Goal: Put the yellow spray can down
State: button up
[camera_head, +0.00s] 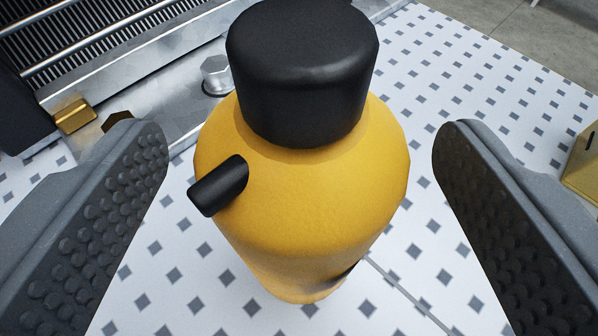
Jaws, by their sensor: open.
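The yellow spray can (310,205) stands in the middle of the view, with a black cap (302,70) on top and a short black nozzle (219,186) on its left shoulder. It appears upright on the white surface with grey diamond marks (440,240). My gripper (300,165) is open, with one studded finger on each side of the can. A gap shows between each finger and the can. The lower part of the can is partly hidden beneath its own shoulder.
A metal unit with fins and rails (110,50) stands at the upper left, with a hex bolt (215,75) and a brass fitting (75,115) on it. A brass-coloured block (583,165) is at the right edge. The patterned surface right of the can is mostly clear.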

jog(key=v, duration=0.8)
